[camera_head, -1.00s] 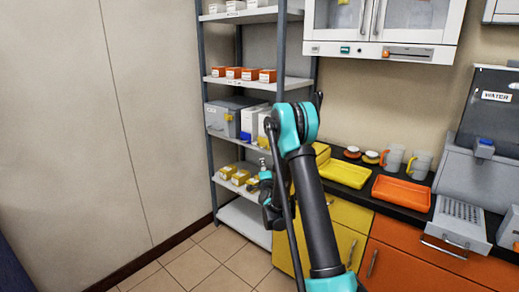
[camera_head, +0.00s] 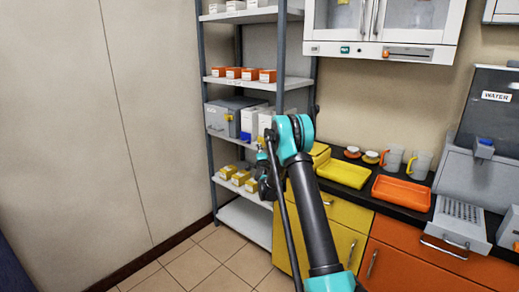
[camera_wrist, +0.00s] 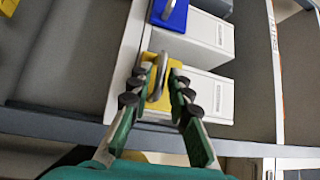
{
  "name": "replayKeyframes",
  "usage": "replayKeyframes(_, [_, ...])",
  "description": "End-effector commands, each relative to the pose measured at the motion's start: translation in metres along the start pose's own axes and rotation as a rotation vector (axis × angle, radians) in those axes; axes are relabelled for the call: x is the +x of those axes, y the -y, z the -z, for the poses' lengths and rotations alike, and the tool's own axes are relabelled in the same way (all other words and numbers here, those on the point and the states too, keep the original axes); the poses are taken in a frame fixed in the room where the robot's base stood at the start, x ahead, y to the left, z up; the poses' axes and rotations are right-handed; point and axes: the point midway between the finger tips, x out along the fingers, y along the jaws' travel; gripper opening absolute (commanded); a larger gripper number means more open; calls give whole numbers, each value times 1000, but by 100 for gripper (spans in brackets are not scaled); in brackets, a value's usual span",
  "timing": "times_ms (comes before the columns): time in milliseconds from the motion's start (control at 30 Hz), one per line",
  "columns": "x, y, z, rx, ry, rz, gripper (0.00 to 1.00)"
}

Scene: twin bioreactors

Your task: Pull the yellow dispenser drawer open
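The yellow dispenser drawer (camera_wrist: 152,68) shows in the wrist view as a yellow front with a curved metal handle (camera_wrist: 157,80), on a white dispenser box (camera_wrist: 208,93). My gripper (camera_wrist: 162,77) is open, with one finger on each side of the handle. A gap shows between the fingers and the handle; I cannot tell whether either finger touches it. The drawer looks shut against its box. In the head view the dispenser (camera_head: 265,121) stands on the middle shelf, and my arm hides most of its yellow front.
A blue-fronted dispenser (camera_wrist: 170,14) stands right beside the yellow one. A grey case (camera_head: 226,118) sits left of them on the shelf rack. Yellow boxes (camera_head: 238,178) stand on the shelf below. The counter at right holds a yellow tray (camera_head: 343,173) and an orange tray (camera_head: 402,192).

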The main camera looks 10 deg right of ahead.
Motion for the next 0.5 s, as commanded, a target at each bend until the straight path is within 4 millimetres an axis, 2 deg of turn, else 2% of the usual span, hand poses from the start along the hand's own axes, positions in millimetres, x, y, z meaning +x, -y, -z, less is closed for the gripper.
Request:
replayKeyframes(200, [18, 0, 0, 0, 0, 0, 19])
replayKeyframes(500, [21, 0, 0, 0, 0, 0, 19])
